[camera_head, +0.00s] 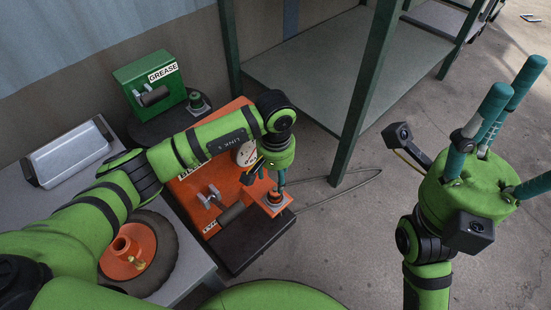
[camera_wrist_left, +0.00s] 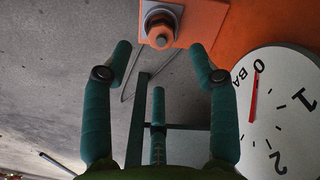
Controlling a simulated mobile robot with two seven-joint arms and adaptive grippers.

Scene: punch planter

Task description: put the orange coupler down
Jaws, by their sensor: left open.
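The orange coupler appears to be the small orange-topped fitting with a grey nut on a square orange plate, at the front right corner of the orange machine (camera_head: 182,190). The coupler (camera_head: 275,198) also shows in the left wrist view (camera_wrist_left: 160,38), upright on its plate. My left gripper (camera_head: 266,182) is just above and beside it, fingers spread and empty. In the left wrist view the left gripper's fingertips (camera_wrist_left: 160,58) stand apart on either side below the coupler, with no visible contact. My right gripper (camera_head: 528,120) is open and empty at the far right, fingers up.
A gauge (camera_wrist_left: 280,105) is close to the left fingers. A green GREASE box (camera_head: 150,80) with its own fitting (camera_head: 197,103) stands behind. A metal tray (camera_head: 70,153) and an orange flange (camera_head: 126,262) on a round pad are left. A shelf leg (camera_head: 365,90) stands right of the machine.

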